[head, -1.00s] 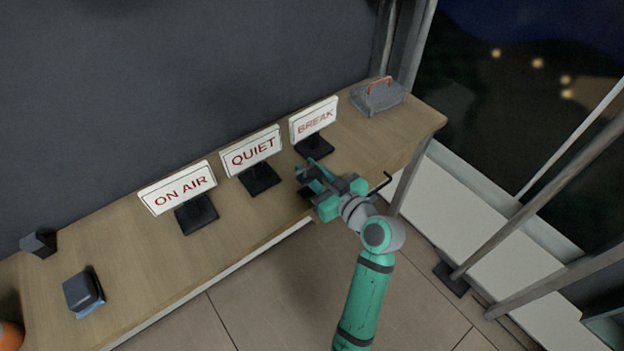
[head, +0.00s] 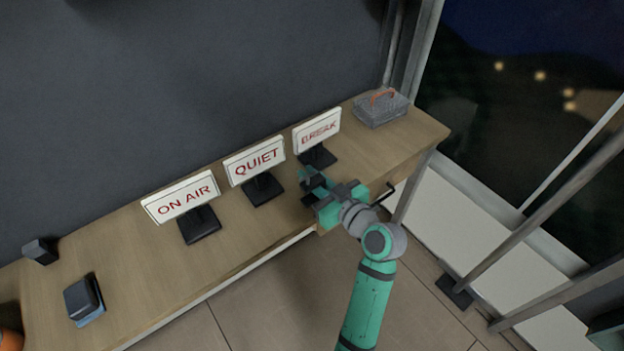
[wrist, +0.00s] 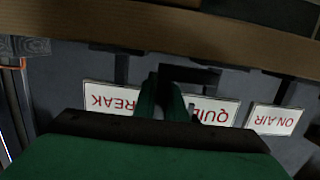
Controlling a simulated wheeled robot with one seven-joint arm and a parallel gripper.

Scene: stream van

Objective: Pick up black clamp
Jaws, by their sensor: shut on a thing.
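The black clamp (wrist: 197,74) shows in the wrist view as a dark bar shape at the fingertips, partly hidden behind them. My gripper (wrist: 163,88) has its green fingers close together on it. In the head view my gripper (head: 311,186) is over the front edge of the wooden table, in front of the BREAK sign. The dark clamp (head: 312,179) shows only as a small patch among the fingers there, and its full outline cannot be made out.
The BREAK sign (head: 317,133), QUIET sign (head: 254,161) and ON AIR sign (head: 181,199) stand on black bases behind and left of my gripper. A grey toolbox (head: 380,110) is at the back right.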

